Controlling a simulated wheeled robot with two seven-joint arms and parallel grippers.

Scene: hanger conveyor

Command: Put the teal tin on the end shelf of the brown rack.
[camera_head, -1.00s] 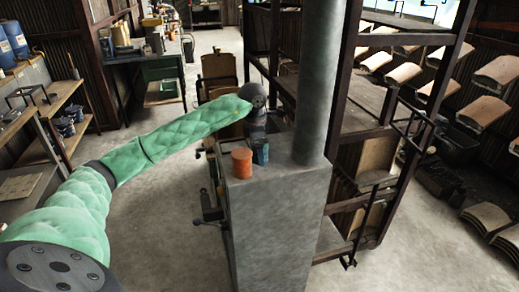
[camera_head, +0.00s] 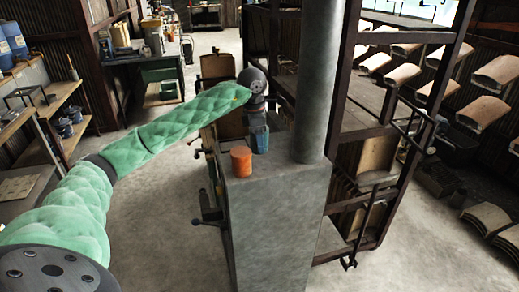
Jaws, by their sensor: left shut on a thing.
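The teal tin (camera_head: 260,140) is at the top of the grey block, behind and to the right of an orange tin (camera_head: 241,161). My left gripper (camera_head: 259,122) comes down from above and is shut on the teal tin, hiding its upper part. The tin looks a little above the block top, but the gap is hard to see. A brown rack (camera_head: 392,104) with shelves stands to the right, behind the grey post. I cannot tell which of its shelves is the end shelf. My right gripper is not in view.
The grey block (camera_head: 277,215) carries a tall round post (camera_head: 319,80) just right of the tin, between it and the rack. Curved tan panels (camera_head: 492,75) hang at the far right. Shelves (camera_head: 60,125) line the left. The floor between is clear.

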